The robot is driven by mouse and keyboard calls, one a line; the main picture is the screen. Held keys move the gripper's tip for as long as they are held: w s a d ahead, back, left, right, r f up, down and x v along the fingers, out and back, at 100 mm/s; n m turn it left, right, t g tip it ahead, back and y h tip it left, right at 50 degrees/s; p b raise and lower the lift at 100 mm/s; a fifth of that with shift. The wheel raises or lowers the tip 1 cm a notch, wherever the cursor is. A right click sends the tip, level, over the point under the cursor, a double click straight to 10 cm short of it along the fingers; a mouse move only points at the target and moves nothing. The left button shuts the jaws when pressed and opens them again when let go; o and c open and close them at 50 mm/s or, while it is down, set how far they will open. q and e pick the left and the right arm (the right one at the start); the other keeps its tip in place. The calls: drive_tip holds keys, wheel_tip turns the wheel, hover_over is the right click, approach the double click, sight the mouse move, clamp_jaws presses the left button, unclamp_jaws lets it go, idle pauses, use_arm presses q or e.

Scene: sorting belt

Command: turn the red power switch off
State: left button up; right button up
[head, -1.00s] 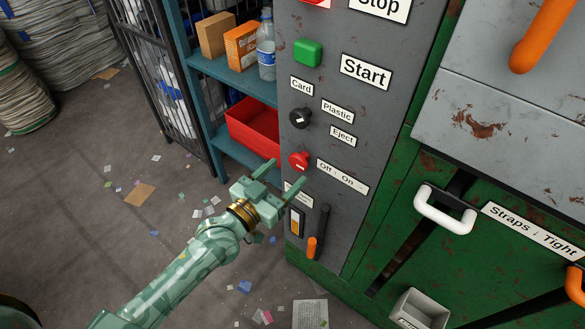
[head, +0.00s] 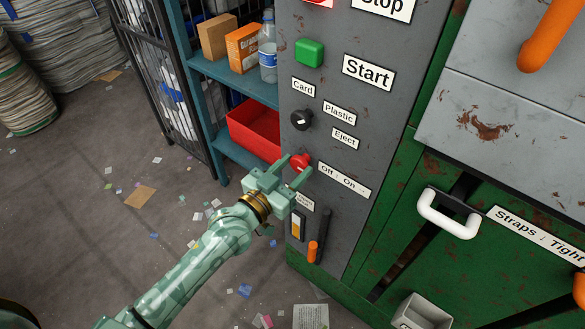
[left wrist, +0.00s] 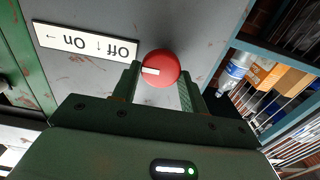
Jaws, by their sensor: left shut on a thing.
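The red power switch (head: 301,161) is a round knob on the grey panel, left of the "Off / On" label (head: 345,180). My left gripper (head: 297,165) has its fingers on either side of the knob and is shut on it. In the left wrist view the red knob (left wrist: 161,66) sits between the two fingertips. Its white mark points left there, toward the upside-down label (left wrist: 86,41). The label reads Off with an up-or-down arrow and On with a sideways arrow. My right gripper is not in view.
A black selector knob (head: 301,120) and a green Start button (head: 310,52) are above the switch. An orange-tipped lever (head: 313,251) is below it. A blue shelf with a red bin (head: 253,128) stands close on the left. Open floor lies lower left.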

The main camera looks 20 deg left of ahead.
use_arm(q)
drive_tip(key=n+p, duration=0.3)
drive_tip(key=shift+a+r, duration=0.1)
drive_tip(key=shift+r, duration=0.1)
drive_tip(key=n+p, duration=0.1)
drive_tip(key=n, duration=0.2)
drive_tip(key=shift+f, duration=0.15)
drive_tip(key=n+p, duration=0.1)
drive_tip(key=n, duration=0.2)
drive_tip(key=shift+w+a+f, duration=0.1)
drive_tip(key=n, duration=0.4)
drive_tip(key=shift+f+p, duration=0.15)
drive_tip(key=shift+p, duration=0.25)
drive_tip(key=n, duration=0.4)
drive_tip(key=shift+f+n, duration=0.1)
drive_tip(key=shift+n, duration=0.2)
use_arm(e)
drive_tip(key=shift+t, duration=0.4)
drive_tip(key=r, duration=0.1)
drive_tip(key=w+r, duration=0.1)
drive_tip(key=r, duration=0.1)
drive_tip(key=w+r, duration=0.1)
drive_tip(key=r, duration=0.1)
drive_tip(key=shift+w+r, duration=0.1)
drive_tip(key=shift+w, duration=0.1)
use_arm(q)
drive_tip(key=o, duration=0.9)
drive_tip(key=shift+o, duration=0.2)
